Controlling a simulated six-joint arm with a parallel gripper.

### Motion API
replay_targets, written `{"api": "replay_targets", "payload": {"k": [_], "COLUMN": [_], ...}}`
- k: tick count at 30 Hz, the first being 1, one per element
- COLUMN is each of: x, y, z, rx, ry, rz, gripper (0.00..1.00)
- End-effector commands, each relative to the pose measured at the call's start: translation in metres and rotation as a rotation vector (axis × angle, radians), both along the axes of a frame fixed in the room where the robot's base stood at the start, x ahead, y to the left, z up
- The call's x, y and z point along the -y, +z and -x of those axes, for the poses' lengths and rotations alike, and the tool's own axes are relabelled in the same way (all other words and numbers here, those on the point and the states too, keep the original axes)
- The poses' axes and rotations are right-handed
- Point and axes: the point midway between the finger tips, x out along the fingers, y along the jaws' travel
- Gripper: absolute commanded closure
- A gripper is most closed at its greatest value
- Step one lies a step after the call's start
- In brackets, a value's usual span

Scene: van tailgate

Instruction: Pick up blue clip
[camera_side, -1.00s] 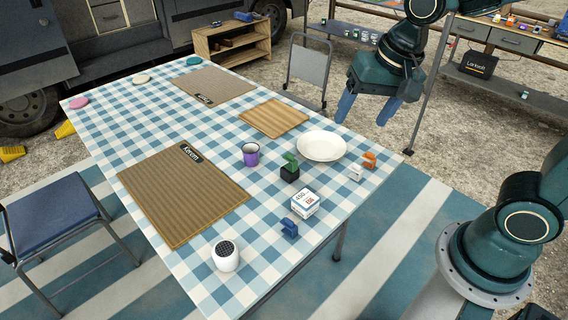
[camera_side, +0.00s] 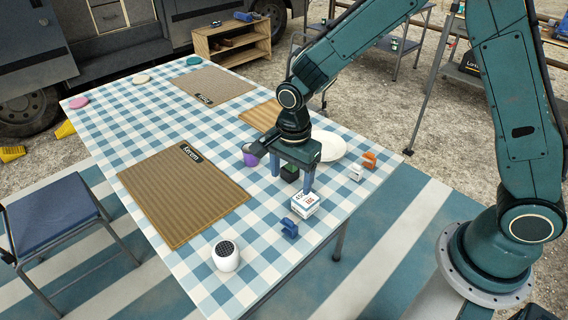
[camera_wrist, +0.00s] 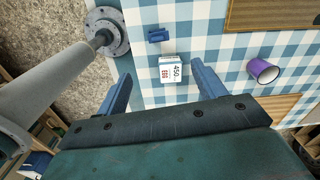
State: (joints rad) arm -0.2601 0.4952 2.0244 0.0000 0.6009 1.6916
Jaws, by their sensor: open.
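The blue clip (camera_side: 289,228) lies on the checked tablecloth near the table's front right edge, just in front of a small white box (camera_side: 305,203). The clip also shows in the wrist view (camera_wrist: 159,35), above the white box (camera_wrist: 172,69). My gripper (camera_side: 292,185) points down over the table, behind the box and the clip. Its two blue fingers are spread apart with nothing between them. In the wrist view the fingers (camera_wrist: 160,85) stand on either side of the white box in the picture, and the clip is beyond their tips.
The cloth left of the blue clip is clear.

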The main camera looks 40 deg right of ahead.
Motion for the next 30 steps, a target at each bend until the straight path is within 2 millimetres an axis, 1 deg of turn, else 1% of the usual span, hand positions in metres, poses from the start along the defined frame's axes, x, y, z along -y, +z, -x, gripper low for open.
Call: {"api": "replay_targets", "payload": {"k": [1, 4, 13, 17, 20, 30], "x": [-0.003, -0.005, -0.006, -0.006, -0.006, -0.006], "y": [-0.008, -0.016, -0.022, -0.029, -0.039, -0.085], "z": [-0.002, -0.003, -0.003, -0.003, -0.003, -0.003], "rx": [-0.009, -0.018, -0.022, -0.023, -0.025, -0.024], "ry": [-0.021, -0.054, -0.071, -0.07, -0.07, -0.07], "rz": [0.002, 0.004, 0.005, 0.006, 0.006, 0.006], "gripper": [0.31, 0.31, 0.31, 0.31, 0.31, 0.31]}}
